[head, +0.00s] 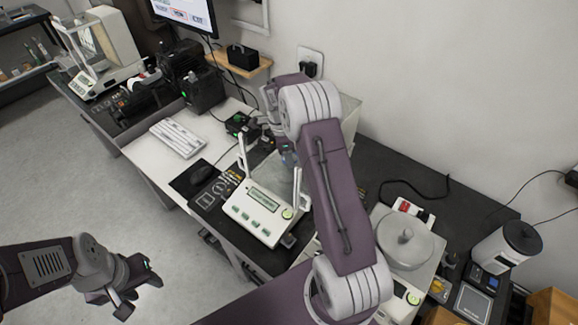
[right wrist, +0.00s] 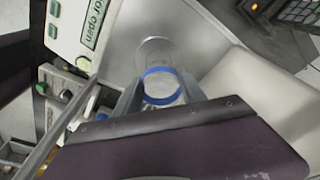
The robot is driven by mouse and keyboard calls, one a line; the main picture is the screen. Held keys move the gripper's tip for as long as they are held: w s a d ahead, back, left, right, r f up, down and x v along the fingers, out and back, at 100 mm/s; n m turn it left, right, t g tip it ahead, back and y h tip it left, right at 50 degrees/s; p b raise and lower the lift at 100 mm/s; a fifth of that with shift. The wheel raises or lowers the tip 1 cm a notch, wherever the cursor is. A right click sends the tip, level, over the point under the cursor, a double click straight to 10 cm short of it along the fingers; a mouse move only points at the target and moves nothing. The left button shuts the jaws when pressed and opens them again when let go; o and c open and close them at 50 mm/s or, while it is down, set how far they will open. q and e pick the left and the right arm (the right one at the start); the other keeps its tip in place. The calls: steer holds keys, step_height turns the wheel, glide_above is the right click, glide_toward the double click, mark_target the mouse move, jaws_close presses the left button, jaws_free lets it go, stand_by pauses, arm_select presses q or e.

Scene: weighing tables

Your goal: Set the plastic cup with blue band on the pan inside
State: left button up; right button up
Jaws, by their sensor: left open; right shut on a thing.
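The clear plastic cup with a blue band (right wrist: 161,86) is between the fingers of my right gripper (right wrist: 160,97), which is shut on it. The round pan (right wrist: 153,47) shows just beyond the cup in the right wrist view; I cannot tell whether the cup touches it. The balance (head: 258,212) has a lit display, which reads "door open" in the right wrist view (right wrist: 92,22). My left gripper (head: 138,290) is open and empty over the floor.
A second balance (head: 100,50) stands far left. A device with a round metal plate (head: 405,245) and a white canister (head: 505,248) stand to the right. Floor at left is clear.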

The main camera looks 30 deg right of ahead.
steer(key=shift+w+f, duration=0.1)
steer(key=shift+f, duration=0.05)
step_height(320, 180, down, 3)
steer(key=shift+f, duration=0.4)
steer(key=o, duration=1.4)
steer(key=shift+f, duration=0.1)
steer(key=shift+o, duration=0.2)
steer(key=shift+r, duration=0.3)
step_height(320, 180, up, 12)
steer(key=a, duration=0.1)
steer(key=shift+w+a+f, duration=0.15)
steer(key=shift+w+a, duration=0.1)
steer(key=shift+a, duration=0.1)
